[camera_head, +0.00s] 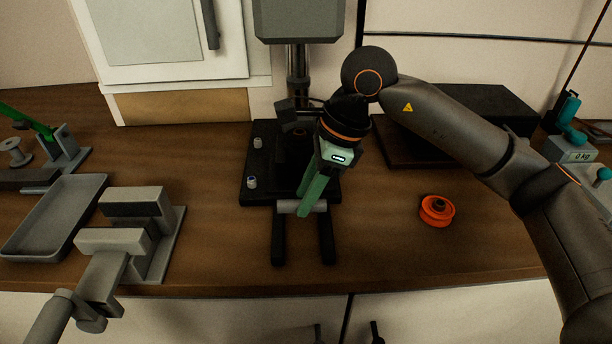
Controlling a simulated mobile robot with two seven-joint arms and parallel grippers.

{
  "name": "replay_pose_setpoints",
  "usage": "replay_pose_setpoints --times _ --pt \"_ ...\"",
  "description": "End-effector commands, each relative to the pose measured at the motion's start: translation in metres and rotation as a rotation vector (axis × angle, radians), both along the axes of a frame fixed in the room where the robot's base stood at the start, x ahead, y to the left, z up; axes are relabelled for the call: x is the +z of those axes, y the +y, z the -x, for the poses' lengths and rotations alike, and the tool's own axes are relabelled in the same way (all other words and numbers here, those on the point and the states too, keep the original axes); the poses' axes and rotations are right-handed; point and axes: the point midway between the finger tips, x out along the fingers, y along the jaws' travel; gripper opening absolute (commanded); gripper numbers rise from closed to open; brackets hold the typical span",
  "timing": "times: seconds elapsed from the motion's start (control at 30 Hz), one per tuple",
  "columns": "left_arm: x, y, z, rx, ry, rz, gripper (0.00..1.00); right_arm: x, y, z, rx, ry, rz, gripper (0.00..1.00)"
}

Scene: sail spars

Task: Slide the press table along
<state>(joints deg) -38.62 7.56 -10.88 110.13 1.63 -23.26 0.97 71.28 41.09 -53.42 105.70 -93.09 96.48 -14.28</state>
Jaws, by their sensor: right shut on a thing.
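The press stands at the middle back of the worktop, with a grey head (299,20) on a metal column above a black base (255,190). The press table is dark and hard to tell from the base, because my right gripper and wrist hide part of it. Two black rails (278,240) reach out at the front, with a short grey bar (287,206) between them. My right gripper (306,207) comes down from above, tilted. Its green fingers are shut on the grey bar. My left gripper is not in view.
A grey vise (150,245) and a shallow grey tray (20,240) stand on the left. The worktop between press and wheel is clear.

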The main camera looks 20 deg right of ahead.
Motion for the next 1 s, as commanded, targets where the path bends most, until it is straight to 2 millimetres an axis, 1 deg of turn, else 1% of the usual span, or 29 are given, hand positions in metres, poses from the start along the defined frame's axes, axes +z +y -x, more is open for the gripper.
replay_pose_setpoints --times 0.03,0.5,0.7,0.73,1.0 --pt "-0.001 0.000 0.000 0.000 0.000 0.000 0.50 -0.010 0.002 -0.001 0.004 0.022 0.004 0.00" --pt "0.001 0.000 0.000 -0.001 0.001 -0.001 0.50 -0.010 -0.007 -0.032 0.004 0.022 0.004 0.00" --pt "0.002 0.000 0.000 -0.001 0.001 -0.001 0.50 -0.010 -0.010 -0.041 0.005 0.022 0.005 0.00" --pt "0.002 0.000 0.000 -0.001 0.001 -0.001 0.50 -0.010 -0.010 -0.041 0.005 0.022 0.005 0.35" --pt "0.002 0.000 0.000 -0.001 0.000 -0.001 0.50 -0.010 -0.011 -0.041 0.004 0.020 0.008 0.66"
